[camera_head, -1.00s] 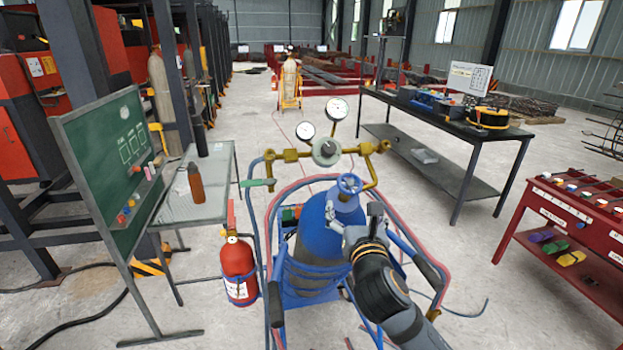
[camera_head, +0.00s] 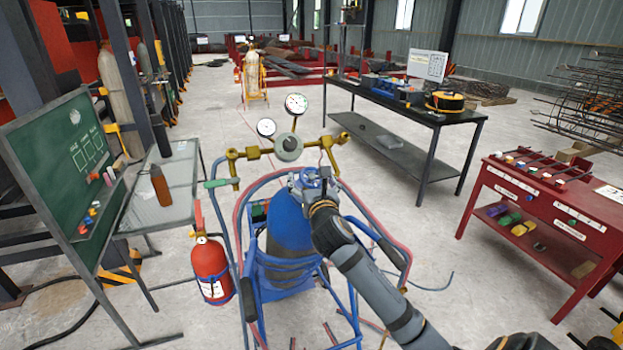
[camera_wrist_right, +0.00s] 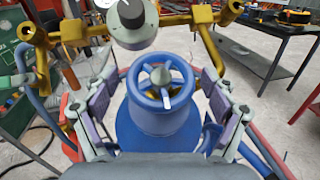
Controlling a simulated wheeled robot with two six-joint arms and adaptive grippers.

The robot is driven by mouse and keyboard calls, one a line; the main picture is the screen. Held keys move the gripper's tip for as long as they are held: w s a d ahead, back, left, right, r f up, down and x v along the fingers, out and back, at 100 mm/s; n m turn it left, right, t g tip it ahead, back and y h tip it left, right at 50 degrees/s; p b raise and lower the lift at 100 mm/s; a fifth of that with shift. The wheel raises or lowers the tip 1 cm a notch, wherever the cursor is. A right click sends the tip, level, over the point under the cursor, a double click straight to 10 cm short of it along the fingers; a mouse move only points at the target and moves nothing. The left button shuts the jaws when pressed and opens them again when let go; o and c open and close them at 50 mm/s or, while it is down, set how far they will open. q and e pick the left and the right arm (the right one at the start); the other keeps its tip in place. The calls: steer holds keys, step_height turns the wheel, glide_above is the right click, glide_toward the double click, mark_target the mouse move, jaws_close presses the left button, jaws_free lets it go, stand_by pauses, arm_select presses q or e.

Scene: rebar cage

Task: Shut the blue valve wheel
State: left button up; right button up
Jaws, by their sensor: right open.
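The blue valve wheel (camera_wrist_right: 160,88) sits on top of the blue gas cylinder (camera_head: 289,222), which stands upright in a blue cart. In the right wrist view the wheel is a spoked ring around a pale central hub. My right gripper (camera_wrist_right: 157,92) is open, with one finger on each side of the wheel and a visible gap to each. In the head view my right gripper (camera_head: 308,184) is at the cylinder's top and partly hides the wheel (camera_head: 312,173). My left gripper is not in view.
A brass manifold with two gauges (camera_head: 289,148) stands just behind the wheel. A red fire extinguisher (camera_head: 210,268) hangs left of the cylinder. A glass-topped table and green board (camera_head: 60,165) are at left, a black workbench (camera_head: 400,112) behind right, and a red bench (camera_head: 550,200) at right.

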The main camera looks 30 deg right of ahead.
steer(key=shift+c, duration=1.3)
steer(key=shift+s, duration=0.1)
steer(key=c, duration=0.9)
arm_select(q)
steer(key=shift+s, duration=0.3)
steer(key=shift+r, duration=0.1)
arm_select(e)
steer(key=shift+h, duration=0.3)
